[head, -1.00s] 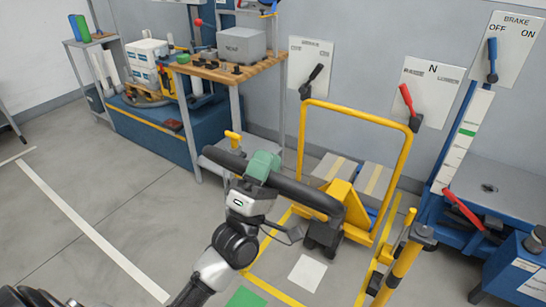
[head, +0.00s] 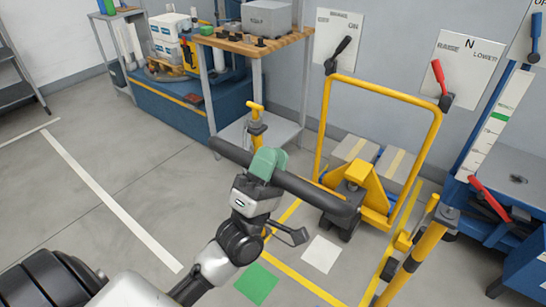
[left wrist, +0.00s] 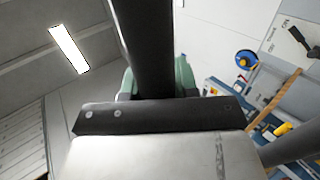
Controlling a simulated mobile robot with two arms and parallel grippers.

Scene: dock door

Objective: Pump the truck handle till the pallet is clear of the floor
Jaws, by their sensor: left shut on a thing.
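The truck handle shows as a thick black bar (head: 311,191) slanting across the middle of the head view. My left gripper (head: 265,163), with green fingers, is shut around the bar left of its middle. In the left wrist view the bar (left wrist: 145,45) runs between the green fingers (left wrist: 156,82). The yellow truck body (head: 369,184) stands behind the bar's right end, below a tall yellow hoop (head: 322,125). Grey loads with yellow strips (head: 352,150) sit behind it. The pallet's underside is hidden, so I cannot tell its floor gap. My right gripper is out of view.
A yellow post (head: 414,262) stands at front right, near a blue machine (head: 493,160) with a red lever (head: 489,199). A wooden-topped bench (head: 245,43) stands behind left. Yellow lines, a green square (head: 257,284) and a white square (head: 321,254) mark the floor. Left floor is open.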

